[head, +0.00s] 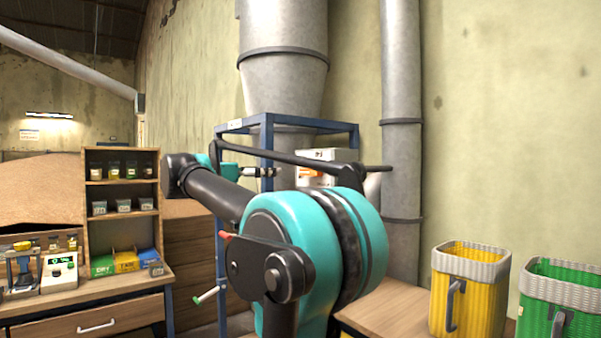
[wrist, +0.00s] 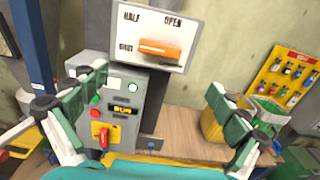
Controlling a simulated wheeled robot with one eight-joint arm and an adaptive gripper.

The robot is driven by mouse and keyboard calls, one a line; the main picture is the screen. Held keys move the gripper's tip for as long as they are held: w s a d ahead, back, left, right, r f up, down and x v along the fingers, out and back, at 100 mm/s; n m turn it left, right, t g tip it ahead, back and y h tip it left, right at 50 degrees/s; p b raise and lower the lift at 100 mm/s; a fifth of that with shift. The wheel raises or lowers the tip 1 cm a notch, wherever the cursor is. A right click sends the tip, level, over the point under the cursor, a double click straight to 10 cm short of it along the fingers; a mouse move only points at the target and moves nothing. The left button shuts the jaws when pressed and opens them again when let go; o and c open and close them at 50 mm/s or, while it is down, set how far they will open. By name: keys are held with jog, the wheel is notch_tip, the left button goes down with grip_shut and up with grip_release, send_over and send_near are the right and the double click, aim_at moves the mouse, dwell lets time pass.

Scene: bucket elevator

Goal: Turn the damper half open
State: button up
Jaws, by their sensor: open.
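The damper's white plate (wrist: 199,20) shows in the wrist view at the top middle, with the words HALF, OPEN and SHUT on it. Its orange handle (wrist: 160,50) lies about level, its left end beside SHUT. In the head view the plate (head: 316,154) and part of the orange handle (head: 307,172) show behind my arm. My gripper (wrist: 155,88) is open and empty, its fingers wide apart at left and right, below the handle in the picture. In the head view my gripper (head: 262,172) is just left of the plate; no contact is visible.
A grey control box (wrist: 118,112) with a red switch (wrist: 101,132) and buttons stands below the plate. A blue frame (head: 266,125) surrounds the hopper (head: 284,85). A yellow basket (head: 465,300) and a green basket (head: 560,300) stand at right.

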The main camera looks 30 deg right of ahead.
aim_at(308, 171)
jog(key=d, duration=1)
jog(key=w+d, duration=0.1)
jog(key=d, duration=0.4)
jog(key=shift+c, duration=0.3)
jog(key=c, duration=1.1)
jog(key=m, duration=0.4)
jog(key=shift+s+f, duration=0.1)
jog(key=m, duration=0.4)
jog(key=shift+s+m, duration=0.1)
jog(key=shift+m, duration=0.5)
